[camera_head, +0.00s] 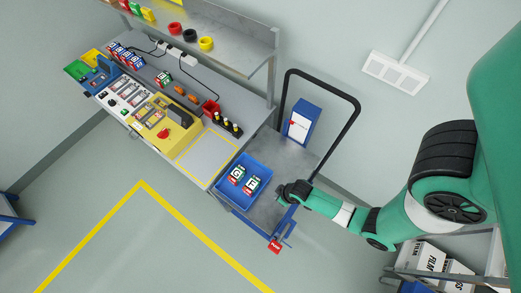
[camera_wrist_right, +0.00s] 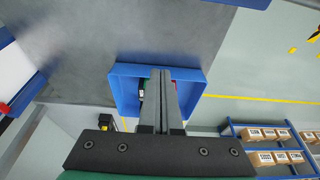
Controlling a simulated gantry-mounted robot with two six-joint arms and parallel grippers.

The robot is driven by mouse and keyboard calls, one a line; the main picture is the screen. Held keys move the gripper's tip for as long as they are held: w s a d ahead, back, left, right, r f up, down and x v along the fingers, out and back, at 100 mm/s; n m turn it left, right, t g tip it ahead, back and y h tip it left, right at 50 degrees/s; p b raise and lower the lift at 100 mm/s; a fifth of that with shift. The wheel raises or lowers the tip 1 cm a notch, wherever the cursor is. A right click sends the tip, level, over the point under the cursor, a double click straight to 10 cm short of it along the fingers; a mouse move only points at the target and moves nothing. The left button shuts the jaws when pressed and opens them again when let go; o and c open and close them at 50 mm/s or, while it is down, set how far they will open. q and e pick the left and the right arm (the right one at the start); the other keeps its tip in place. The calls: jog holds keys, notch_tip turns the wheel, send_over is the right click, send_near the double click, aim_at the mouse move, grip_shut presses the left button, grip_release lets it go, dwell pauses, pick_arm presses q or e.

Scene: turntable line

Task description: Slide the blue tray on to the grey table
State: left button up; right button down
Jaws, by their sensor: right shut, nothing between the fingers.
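The blue tray (camera_head: 251,165) sits at the left side of the grey cart top (camera_head: 283,158), beside the grey workbench (camera_head: 207,186). It holds two small boxes (camera_head: 237,175) with white labelled tops. My right gripper (camera_head: 282,191) is shut and empty at the tray's right side. In the right wrist view the shut fingers (camera_wrist_right: 162,78) reach across the blue tray (camera_wrist_right: 125,92) and hide much of its inside. I cannot tell whether they touch its wall. My left gripper is not in view.
A yellow-bordered panel (camera_head: 207,157) on the workbench near the tray is clear. A red bin (camera_head: 211,107) and dark-bodied, yellow-topped items (camera_head: 226,123) stand behind it. A blue box (camera_head: 302,122) and a black push handle (camera_head: 354,106) are at the cart's back.

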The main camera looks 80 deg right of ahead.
jog(key=b+x, duration=0.8)
jog(key=x, duration=0.3)
jog(key=w, duration=0.1)
jog(key=w+d, duration=0.1)
jog(key=shift+w+r, duration=0.35)
jog(key=shift+w+d, duration=0.2)
jog(key=shift+w, duration=0.3)
